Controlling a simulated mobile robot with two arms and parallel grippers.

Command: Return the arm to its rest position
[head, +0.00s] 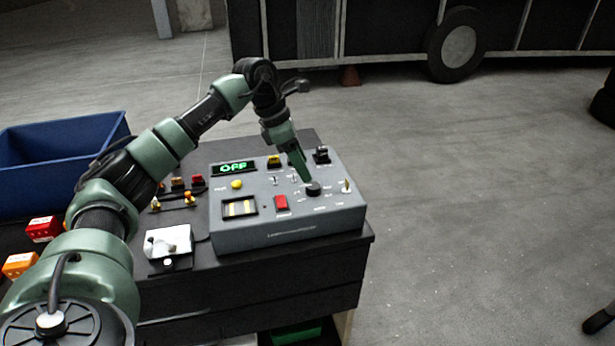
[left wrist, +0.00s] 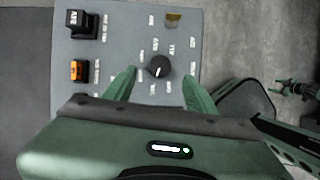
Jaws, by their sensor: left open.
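My left arm reaches in from the left in the head view, and its gripper (head: 302,174) points down over the grey control panel (head: 290,234). The gripper is just above and beside a black rotary knob (head: 314,188). In the left wrist view the open fingers (left wrist: 155,92) stand either side of the same knob (left wrist: 158,66), apart from it, with nothing held. The knob's white pointer mark shows there. The panel display (head: 234,168) reads OFF in green. My right gripper is not in view.
The panel stands on a black cabinet (head: 270,280). A blue bin (head: 60,150) is at the left, with red (head: 43,229) and orange (head: 20,265) boxes nearer. A white switch unit (head: 168,243) sits left of the panel.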

